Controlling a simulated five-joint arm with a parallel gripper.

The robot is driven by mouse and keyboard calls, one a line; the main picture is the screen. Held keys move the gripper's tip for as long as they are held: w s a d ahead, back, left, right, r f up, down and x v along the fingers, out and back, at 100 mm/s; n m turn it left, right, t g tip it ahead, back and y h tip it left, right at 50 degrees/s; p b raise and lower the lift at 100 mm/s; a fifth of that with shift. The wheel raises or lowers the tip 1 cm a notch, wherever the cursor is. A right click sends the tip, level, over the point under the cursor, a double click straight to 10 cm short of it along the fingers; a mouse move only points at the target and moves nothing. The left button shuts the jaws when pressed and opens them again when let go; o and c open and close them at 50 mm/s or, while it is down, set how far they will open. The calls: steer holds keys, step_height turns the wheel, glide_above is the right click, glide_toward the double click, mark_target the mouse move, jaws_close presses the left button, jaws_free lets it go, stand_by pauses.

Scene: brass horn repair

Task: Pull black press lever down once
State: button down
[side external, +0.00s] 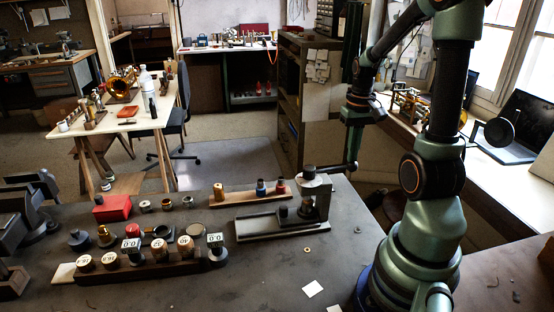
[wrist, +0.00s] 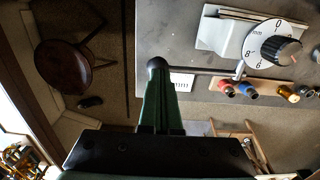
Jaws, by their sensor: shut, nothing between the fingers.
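The press (side external: 315,195) stands on the right of the dark bench, with its black lever (side external: 336,169) sticking out level to the right from near its top. In the wrist view the lever shows as a thin rod (wrist: 205,71) running from beside the press dial (wrist: 272,52) to a round black knob (wrist: 157,63). My gripper (side external: 353,157) points down just above the lever's outer end. In the wrist view its shut, empty green fingers (wrist: 158,85) meet the knob in the picture; I cannot tell whether they touch it.
A wooden rack (side external: 250,194) with small coloured parts lies behind the press. A white paper (side external: 313,289) lies in front. A stool (wrist: 65,65) stands below the bench edge.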

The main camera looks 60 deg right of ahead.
steer(key=shift+r, duration=3.35)
steer(key=w+a+r+n+t, duration=0.1)
steer(key=w+a, duration=0.1)
steer(key=a, duration=0.2)
steer(key=w+a+r+n, duration=0.1)
steer(key=w+a+n, duration=0.1)
steer(key=a, duration=0.2)
steer(key=w+a+r+n+t+h, duration=0.1)
steer(key=w+a, duration=0.1)
steer(key=a, duration=0.2)
steer(key=shift+w+a+n+t, duration=0.15)
steer(key=shift+a+n+t, duration=0.15)
steer(key=a+r+n+t+y, duration=0.1)
steer(key=a+n+t, duration=0.2)
steer(key=a, duration=0.9)
steer(key=shift+w+a+n, duration=0.25)
steer(key=shift+n, duration=0.45)
